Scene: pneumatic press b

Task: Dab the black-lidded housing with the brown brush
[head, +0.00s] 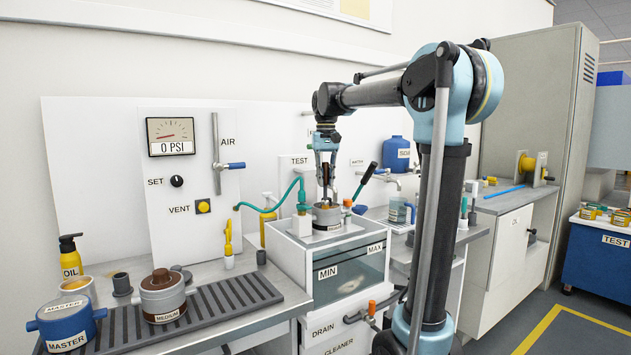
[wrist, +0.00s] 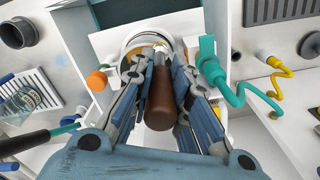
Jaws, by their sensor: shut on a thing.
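My gripper (head: 326,185) points down over the top of the water tank and is shut on the brown brush. The brush's brown handle (wrist: 160,98) lies between the fingers in the wrist view, with its pale ferrule end toward a round pale housing (wrist: 133,50). In the head view this small labelled housing (head: 327,216) stands on the tank top directly below the fingers. The brush tip is at or just above the housing; contact cannot be told. The fingers and brush hide part of its top, and I cannot make out a black lid.
The tank (head: 345,272) has MIN and MAX marks. A green coiled hose (wrist: 222,84) and an orange-capped fitting (wrist: 97,81) flank the housing. A black-handled lever (head: 366,177) rises to the right. A MEDIUM pot (head: 163,297) and blue MASTER pot (head: 66,322) stand left on the bench.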

